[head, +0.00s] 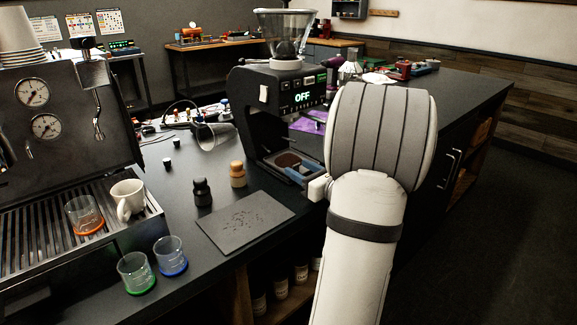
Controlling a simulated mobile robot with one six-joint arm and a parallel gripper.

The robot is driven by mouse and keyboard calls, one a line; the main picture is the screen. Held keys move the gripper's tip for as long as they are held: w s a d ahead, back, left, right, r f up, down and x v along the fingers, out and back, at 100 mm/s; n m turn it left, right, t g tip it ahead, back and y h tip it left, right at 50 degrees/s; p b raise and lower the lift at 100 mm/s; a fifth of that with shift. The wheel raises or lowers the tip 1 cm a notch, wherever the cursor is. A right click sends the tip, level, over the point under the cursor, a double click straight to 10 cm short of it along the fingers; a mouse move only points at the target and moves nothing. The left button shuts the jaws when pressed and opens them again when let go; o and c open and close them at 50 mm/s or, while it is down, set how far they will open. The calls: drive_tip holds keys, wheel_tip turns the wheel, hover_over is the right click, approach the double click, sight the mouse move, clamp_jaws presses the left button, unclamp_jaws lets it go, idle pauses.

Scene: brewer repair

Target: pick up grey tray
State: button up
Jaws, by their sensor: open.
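A flat, thin grey tray (226,238) lies on the dark counter at the centre of the head view, with dark specks scattered over its middle. Its front edge is close to the counter's front edge. My white arm rises at the right of it. Most of my gripper (303,178) is hidden behind the arm. Only a small white and blue-grey part shows, low by the base of the black grinder (262,100). It is open, to the right of and beyond the tray, apart from it. I see nothing held.
A black tamper (202,193) and a wooden-topped one (238,174) stand just behind the tray. Glass cups with blue (171,255) and green (136,272) bases stand to its left. The espresso machine (70,130) is at far left.

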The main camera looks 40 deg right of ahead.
drive_tip(key=shift+w, duration=0.5)
clamp_jaws()
